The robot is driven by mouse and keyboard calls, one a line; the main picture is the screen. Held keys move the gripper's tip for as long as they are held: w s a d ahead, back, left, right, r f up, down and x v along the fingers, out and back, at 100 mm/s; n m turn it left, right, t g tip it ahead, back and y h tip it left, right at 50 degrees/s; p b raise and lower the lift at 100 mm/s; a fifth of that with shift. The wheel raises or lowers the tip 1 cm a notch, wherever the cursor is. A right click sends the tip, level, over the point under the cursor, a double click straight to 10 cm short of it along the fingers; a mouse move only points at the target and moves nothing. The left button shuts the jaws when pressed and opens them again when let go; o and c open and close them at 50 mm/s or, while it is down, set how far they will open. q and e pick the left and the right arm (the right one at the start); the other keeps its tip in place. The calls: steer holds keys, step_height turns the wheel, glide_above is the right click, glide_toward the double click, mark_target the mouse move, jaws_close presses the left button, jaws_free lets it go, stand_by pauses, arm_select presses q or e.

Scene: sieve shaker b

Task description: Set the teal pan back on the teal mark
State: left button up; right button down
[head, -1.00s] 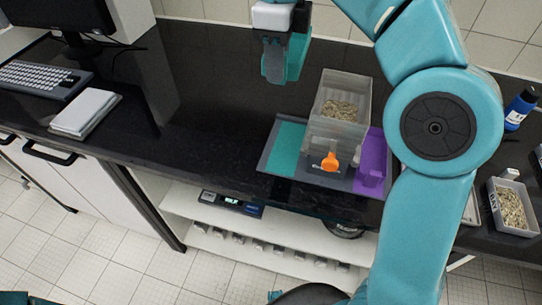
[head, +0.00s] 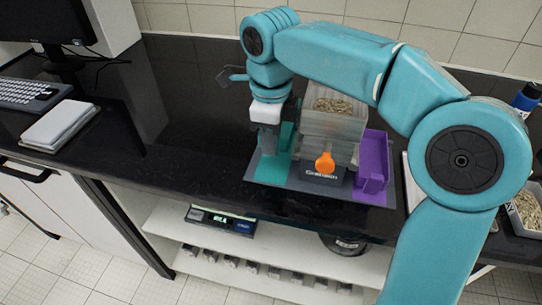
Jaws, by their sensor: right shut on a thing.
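My right gripper (head: 268,150) reaches down from above at the left side of the sieve shaker (head: 318,150) and is shut on the teal pan (head: 287,138). The pan is partly hidden behind the fingers. It is low over the teal mark (head: 266,173), the flat teal patch at the left of the grey base. I cannot tell whether the pan touches the mark. My left gripper is not in view.
The clear shaker box holds grain and has an orange knob (head: 324,163) in front. A purple pan (head: 372,162) stands close on its right. A white pad (head: 60,126) and keyboard (head: 28,94) lie far left. The black counter (head: 185,130) between is clear.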

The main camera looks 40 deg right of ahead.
step_height(320, 180, down, 4)
steer(key=shift+a+r+b, duration=0.1)
steer(key=shift+b, duration=0.35)
steer(key=shift+f, duration=0.2)
steer(key=shift+f+b, duration=0.4)
steer(key=shift+f, duration=0.15)
steer(key=c, duration=1)
jaws_free()
